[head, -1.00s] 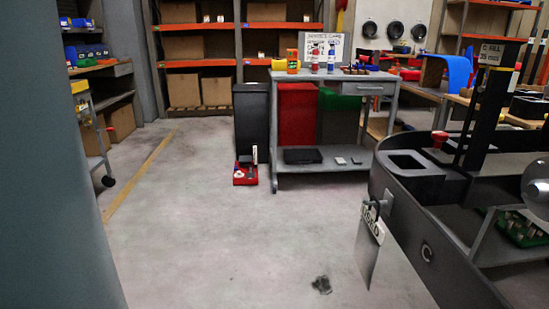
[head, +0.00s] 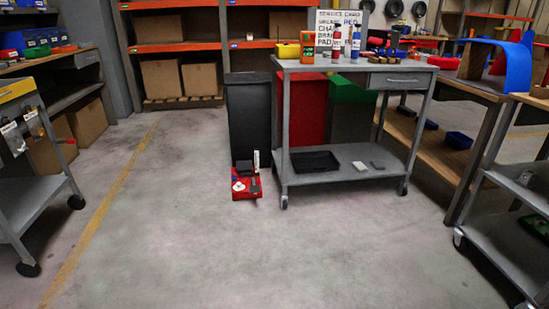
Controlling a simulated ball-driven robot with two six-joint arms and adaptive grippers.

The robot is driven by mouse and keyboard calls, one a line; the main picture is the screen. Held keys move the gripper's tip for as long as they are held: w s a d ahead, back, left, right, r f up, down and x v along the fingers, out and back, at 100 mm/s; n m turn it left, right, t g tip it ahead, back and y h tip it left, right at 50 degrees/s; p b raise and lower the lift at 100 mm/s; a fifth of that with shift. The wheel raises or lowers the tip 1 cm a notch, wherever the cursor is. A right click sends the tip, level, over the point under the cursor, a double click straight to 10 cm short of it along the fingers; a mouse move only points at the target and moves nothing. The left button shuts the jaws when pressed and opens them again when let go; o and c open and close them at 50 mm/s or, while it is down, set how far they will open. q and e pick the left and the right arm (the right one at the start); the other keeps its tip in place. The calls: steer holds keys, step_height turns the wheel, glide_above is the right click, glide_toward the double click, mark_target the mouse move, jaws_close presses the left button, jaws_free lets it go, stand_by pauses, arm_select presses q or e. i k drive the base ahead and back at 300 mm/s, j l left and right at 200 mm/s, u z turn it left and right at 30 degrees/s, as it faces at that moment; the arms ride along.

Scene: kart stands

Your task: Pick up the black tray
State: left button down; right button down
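The black tray (head: 314,162) is a shallow, dark rectangular tray. It lies flat on the left part of the lower shelf of a grey wheeled cart (head: 345,179), in the middle of the head view. Two small grey blocks (head: 368,165) lie to its right on the same shelf. Neither of my grippers shows in the view.
A red bin (head: 246,185) with small items stands on the floor left of the cart, before a dark waste bin (head: 248,115). Wheeled carts stand at the left (head: 38,190) and right (head: 515,240). A wooden-shelved bench (head: 440,150) is right. The centre floor is clear.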

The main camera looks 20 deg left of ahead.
mark_target(323, 160)
steer(key=i+j, duration=0.25)
steer(key=j, duration=0.15)
steer(key=i+j, duration=0.25)
steer(key=j, duration=0.2)
steer(key=i+j+u, duration=0.1)
steer(key=i+j, duration=0.15)
steer(key=j, duration=0.15)
steer(key=i+j, duration=0.3)
steer(key=j, duration=0.1)
